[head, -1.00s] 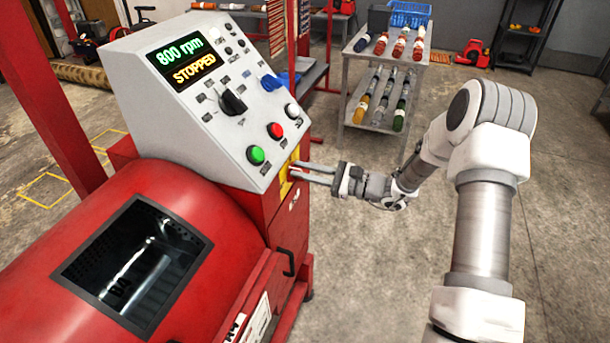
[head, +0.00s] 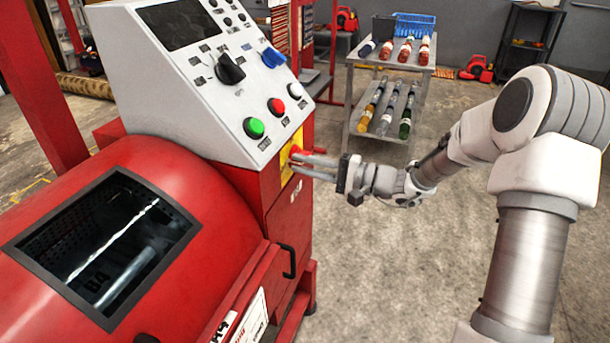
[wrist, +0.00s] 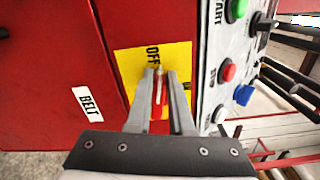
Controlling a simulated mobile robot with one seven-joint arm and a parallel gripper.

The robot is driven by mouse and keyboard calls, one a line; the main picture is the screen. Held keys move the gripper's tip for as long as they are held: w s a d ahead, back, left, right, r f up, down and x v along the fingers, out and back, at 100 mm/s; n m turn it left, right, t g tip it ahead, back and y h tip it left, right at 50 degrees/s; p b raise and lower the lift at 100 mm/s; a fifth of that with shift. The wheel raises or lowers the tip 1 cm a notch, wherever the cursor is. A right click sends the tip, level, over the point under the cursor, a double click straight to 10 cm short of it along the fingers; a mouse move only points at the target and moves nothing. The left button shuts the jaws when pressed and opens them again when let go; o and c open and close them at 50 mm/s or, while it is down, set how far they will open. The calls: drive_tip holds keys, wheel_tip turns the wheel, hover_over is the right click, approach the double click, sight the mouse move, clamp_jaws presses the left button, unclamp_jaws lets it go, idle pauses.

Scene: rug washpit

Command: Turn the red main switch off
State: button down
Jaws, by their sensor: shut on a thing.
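The red main switch (head: 296,151) sits on a yellow plate (head: 286,172) on the side of the red machine, below the sloped control panel. In the wrist view the switch handle (wrist: 159,90) lies between my two fingers, in line with the word OFF at the top of the yellow plate (wrist: 127,65). My gripper (head: 300,163) reaches in from the right and is shut on the handle. The fingers hide part of the plate and its other lettering. The panel display (head: 180,25) is dark.
The grey panel (head: 215,105) holds a green button (head: 254,128), a red button (head: 277,106), a white button (head: 295,90) and a black knob (head: 230,69), close above my fingers. A BELT label (wrist: 87,105) is beside the plate. A bottle cart (head: 350,105) stands behind; floor to the right is open.

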drive_tip(key=n+b, duration=0.2)
drive_tip(key=shift+w+d+f+b, duration=0.2)
drive_tip(key=shift+f+b, duration=0.15)
drive_tip(key=shift+b, duration=0.05)
drive_tip(key=shift+r, duration=0.15)
drive_tip(key=c, duration=0.8)
unclamp_jaws()
drive_tip(key=shift+w, duration=0.1)
drive_tip(key=p+v, duration=0.4)
drive_tip(key=v, duration=1.3)
drive_tip(key=shift+d, duration=0.15)
